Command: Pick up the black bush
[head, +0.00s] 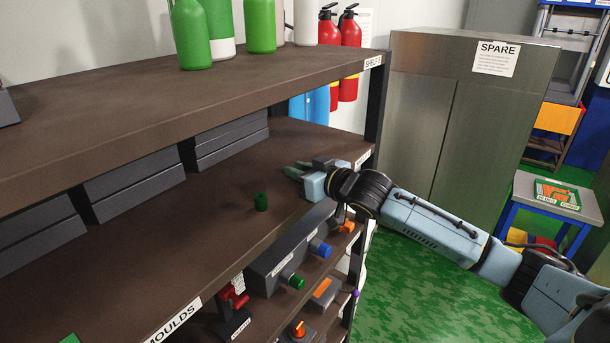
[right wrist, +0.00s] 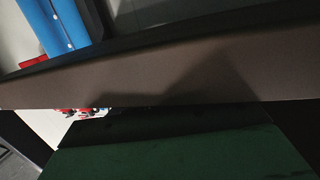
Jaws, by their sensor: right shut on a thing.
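My right gripper (head: 298,169) reaches in from the right over the middle shelf, near its right end. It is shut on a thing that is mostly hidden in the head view. In the right wrist view a dark green surface (right wrist: 180,152) with a black edge fills the bottom, very close to the camera. I cannot tell its full shape. I cannot make out a black bush in either view. My left gripper is not in view.
Grey boxes (head: 136,184) line the back of the middle shelf. The upper shelf (head: 130,110) with green bottles (head: 190,35) overhangs it. Lower shelves hold coloured knobs and a red tool (head: 233,297). A metal cabinet (head: 455,120) stands behind. The shelf around the cylinder is clear.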

